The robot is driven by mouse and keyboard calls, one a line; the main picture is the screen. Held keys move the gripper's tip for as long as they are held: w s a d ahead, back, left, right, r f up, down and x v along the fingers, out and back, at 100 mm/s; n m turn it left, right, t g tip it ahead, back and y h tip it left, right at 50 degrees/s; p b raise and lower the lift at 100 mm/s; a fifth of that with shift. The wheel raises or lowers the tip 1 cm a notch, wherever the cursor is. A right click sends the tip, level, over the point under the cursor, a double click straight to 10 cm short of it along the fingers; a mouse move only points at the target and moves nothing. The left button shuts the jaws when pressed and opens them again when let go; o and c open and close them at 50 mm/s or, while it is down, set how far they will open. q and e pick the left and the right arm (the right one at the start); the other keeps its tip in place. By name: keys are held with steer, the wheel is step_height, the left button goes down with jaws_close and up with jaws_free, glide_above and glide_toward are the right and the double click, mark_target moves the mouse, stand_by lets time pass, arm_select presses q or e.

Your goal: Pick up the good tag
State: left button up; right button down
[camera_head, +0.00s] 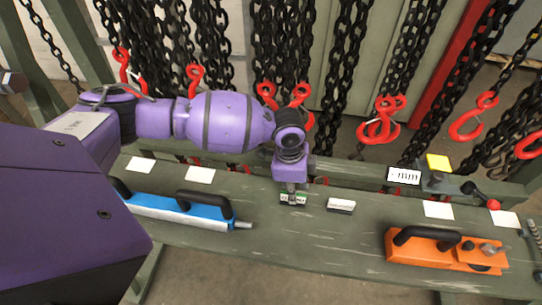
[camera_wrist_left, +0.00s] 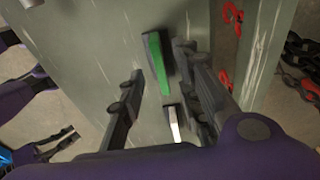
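The green tag (camera_head: 297,200), a small dark block with a green face, lies on the bench. I take it for the good tag; its lettering is too small to read. My left gripper (camera_head: 291,187) points down right over it. In the left wrist view the green tag (camera_wrist_left: 157,60) shows between the open fingertips (camera_wrist_left: 158,62) of my left gripper; contact cannot be told. My right gripper (camera_wrist_left: 50,142) shows only at the left of the wrist view, with fingers apart and empty.
A dark tag with a white face (camera_head: 341,205) lies just right of the green one. A blue tool (camera_head: 185,212) lies left and an orange tool (camera_head: 440,250) right on the bench (camera_head: 300,250). Chains with red hooks (camera_head: 380,125) hang behind.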

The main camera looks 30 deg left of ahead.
arm_select(q)
steer(key=shift+w+d+f, duration=0.1)
steer(key=shift+w+f, duration=0.1)
steer(key=shift+f, duration=1.3)
steer(key=shift+c, duration=0.3)
jaws_close()
steer(key=shift+r, duration=0.2)
